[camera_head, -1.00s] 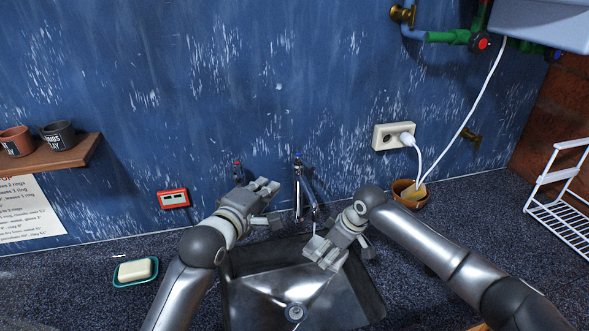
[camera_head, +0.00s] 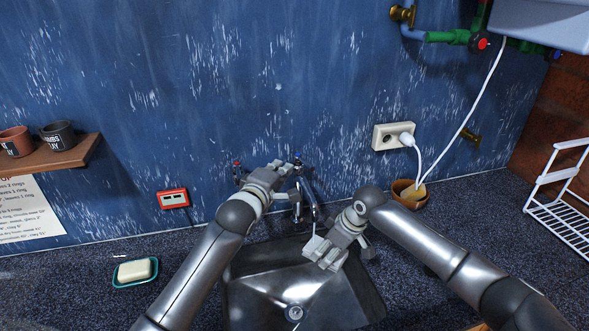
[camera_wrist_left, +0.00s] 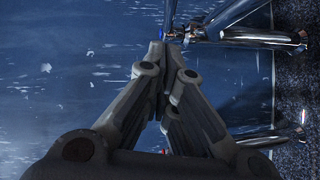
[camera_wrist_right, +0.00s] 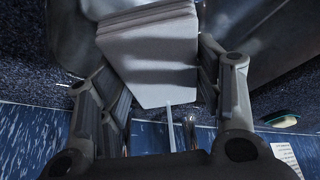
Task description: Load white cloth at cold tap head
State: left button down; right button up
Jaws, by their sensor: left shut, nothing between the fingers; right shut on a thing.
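The white cloth (camera_wrist_right: 155,60) is a folded, pale block between the fingers of my right gripper (camera_wrist_right: 152,75) in the right wrist view. The cold tap head (camera_head: 298,156), marked blue, sits against the wall above the sink. My left gripper (camera_head: 290,168) is shut and empty right beside it. In the left wrist view the closed fingertips (camera_wrist_left: 157,52) lie close to the tap head (camera_wrist_left: 190,35); contact cannot be told.
The metal sink (camera_head: 245,300) lies below both grippers, with the spout (camera_head: 309,198) between the arms. The red-marked tap head (camera_head: 237,166) is left of my left gripper. A soap dish (camera_head: 135,271), a socket (camera_head: 392,136) and a pot (camera_head: 409,196) stand farther off.

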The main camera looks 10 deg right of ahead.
aim_at(304, 163)
pick_arm(q)
jog(key=shift+w+d+f, duration=0.15)
jog(key=shift+d+f, duration=0.05)
jog(key=shift+d, duration=0.75)
jog(key=shift+w+d+f, duration=0.15)
jog(key=shift+d+f, duration=0.05)
jog(key=shift+d, duration=0.75)
jog(key=shift+d+f, duration=0.1)
jog(key=shift+d, duration=0.65)
jog(key=shift+a, duration=0.1)
